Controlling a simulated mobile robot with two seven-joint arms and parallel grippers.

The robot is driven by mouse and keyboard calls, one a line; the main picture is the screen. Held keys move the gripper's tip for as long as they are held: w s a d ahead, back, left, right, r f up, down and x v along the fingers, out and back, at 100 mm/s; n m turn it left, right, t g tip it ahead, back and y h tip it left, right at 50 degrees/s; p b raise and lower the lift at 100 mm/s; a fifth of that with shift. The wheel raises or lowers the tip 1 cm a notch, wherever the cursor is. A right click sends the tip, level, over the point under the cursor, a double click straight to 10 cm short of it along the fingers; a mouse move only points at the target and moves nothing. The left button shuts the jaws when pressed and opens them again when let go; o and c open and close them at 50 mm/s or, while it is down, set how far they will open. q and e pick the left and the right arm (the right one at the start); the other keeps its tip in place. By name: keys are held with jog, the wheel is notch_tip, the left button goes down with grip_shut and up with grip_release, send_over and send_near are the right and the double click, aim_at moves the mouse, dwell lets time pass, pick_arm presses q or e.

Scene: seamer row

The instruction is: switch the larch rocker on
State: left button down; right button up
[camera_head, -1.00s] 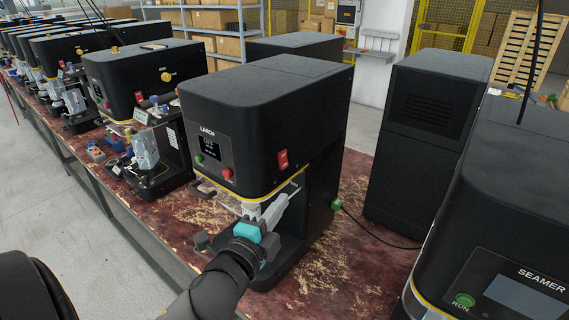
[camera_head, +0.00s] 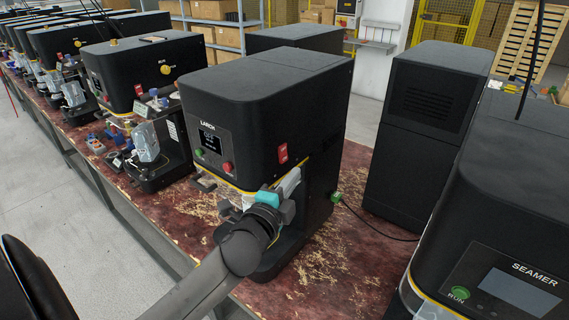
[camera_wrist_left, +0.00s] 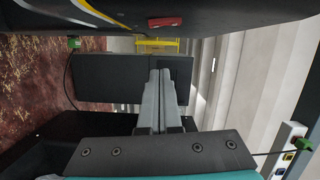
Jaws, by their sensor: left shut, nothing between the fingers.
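The larch machine (camera_head: 262,105) is a black box-shaped unit labelled LARCH, with a small screen and green and red buttons on its front. Its red rocker (camera_head: 282,153) sits on the right-hand side face, above the yellow trim. The rocker also shows at the top of the left wrist view (camera_wrist_left: 167,22), foreshortened. My left gripper (camera_head: 291,179) is shut and empty, just below the rocker in the head view and apart from it. Its grey fingers (camera_wrist_left: 160,75) lie together in the wrist view. The rocker's position is too small to read. My right gripper is out of view.
A black cabinet (camera_head: 425,145) stands behind right, and the seamer (camera_head: 500,220) at the near right. A green plug (camera_head: 335,197) with a cable is by the larch machine's base. More machines line the left.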

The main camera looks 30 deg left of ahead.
aim_at(284, 153)
pick_arm(q)
jog(key=w+a, duration=0.2)
jog(key=a, duration=0.1)
jog(key=w+a+p, duration=0.1)
jog(key=shift+w+a+f, duration=0.2)
jog(key=shift+w+f, duration=0.1)
jog(key=shift+a+f+m+b, duration=0.35)
jog(key=shift+a+m+b, duration=0.15)
jog(key=shift+m+b, duration=0.15)
jog(key=shift+r, duration=0.2)
jog(key=shift+d, duration=0.1)
